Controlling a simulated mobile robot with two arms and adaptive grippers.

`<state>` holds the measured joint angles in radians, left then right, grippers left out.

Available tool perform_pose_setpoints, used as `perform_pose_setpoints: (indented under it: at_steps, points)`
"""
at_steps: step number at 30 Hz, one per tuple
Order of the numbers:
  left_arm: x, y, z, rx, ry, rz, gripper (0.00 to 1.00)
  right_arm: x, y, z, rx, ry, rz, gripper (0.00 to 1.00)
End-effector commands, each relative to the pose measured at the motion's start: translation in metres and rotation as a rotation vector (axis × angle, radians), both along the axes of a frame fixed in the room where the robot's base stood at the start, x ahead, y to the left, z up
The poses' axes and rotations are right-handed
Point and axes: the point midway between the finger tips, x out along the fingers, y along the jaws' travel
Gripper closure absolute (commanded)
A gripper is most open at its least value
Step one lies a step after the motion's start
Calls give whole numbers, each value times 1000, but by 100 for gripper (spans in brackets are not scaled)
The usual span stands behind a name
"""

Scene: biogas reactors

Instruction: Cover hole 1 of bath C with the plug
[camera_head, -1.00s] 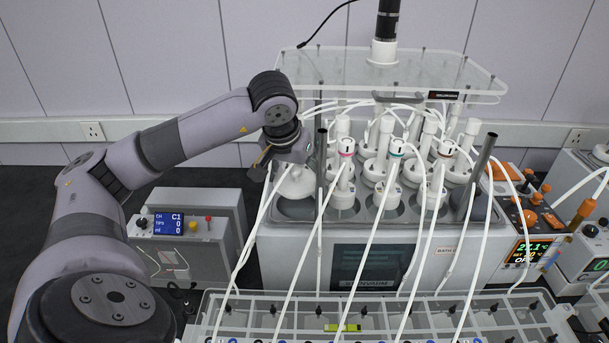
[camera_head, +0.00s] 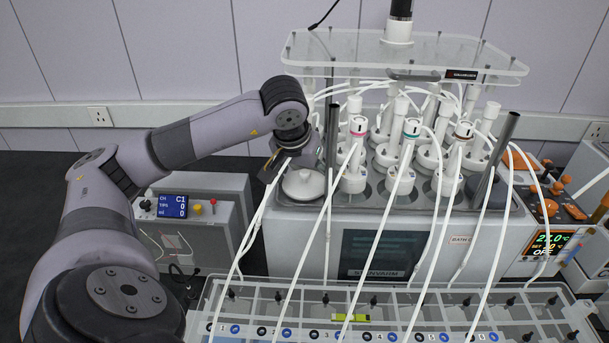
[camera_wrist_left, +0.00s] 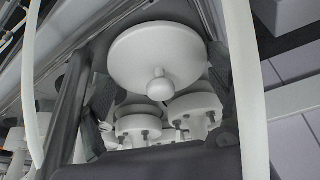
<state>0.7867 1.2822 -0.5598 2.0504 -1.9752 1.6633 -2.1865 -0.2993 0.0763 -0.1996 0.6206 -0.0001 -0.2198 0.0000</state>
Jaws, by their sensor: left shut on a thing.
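The plug (camera_head: 303,184) is a white disc with a small knob, at the front left hole of the bath (camera_head: 318,235). It looks level and at or just above the hole; the exact gap cannot be told. My left gripper (camera_head: 283,163) is over the plug's back left side, shut on it. In the left wrist view the plug (camera_wrist_left: 157,48) lies between the two dark fingers of the gripper (camera_wrist_left: 160,84), with its knob facing the camera. The bath's label is partly covered by a tube. My right gripper is not in view.
White capped bottles (camera_head: 353,165) with tubes stand in the other holes, one close to the plug's right. A clear shelf (camera_head: 405,60) hangs above. Grey posts (camera_head: 331,135) rise beside the holes. Tubes run forward over a clear rack (camera_head: 380,300). A control box (camera_head: 190,220) stands left.

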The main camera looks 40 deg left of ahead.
Motion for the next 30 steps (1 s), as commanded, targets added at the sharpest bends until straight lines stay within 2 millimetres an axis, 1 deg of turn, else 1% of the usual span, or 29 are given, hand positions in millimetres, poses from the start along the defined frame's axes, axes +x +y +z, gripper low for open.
perform_pose_setpoints:
  at_steps: [8, 9, 16, 17, 26, 30]
  points:
    - [0, 0, 0, 0, -1, 0, 47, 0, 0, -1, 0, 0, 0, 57]
    - [0, 0, 0, 0, 0, 0, 17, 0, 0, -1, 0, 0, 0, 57]
    - [0, 0, -1, -1, 0, 0, 1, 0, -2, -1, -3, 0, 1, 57]
    - [0, 0, -1, -1, 0, 0, 0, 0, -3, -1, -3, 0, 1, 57]
    - [0, -1, 0, -2, -1, -3, 0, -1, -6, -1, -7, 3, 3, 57]
    - [-2, -2, 8, -3, -2, -4, 0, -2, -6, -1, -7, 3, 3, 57]
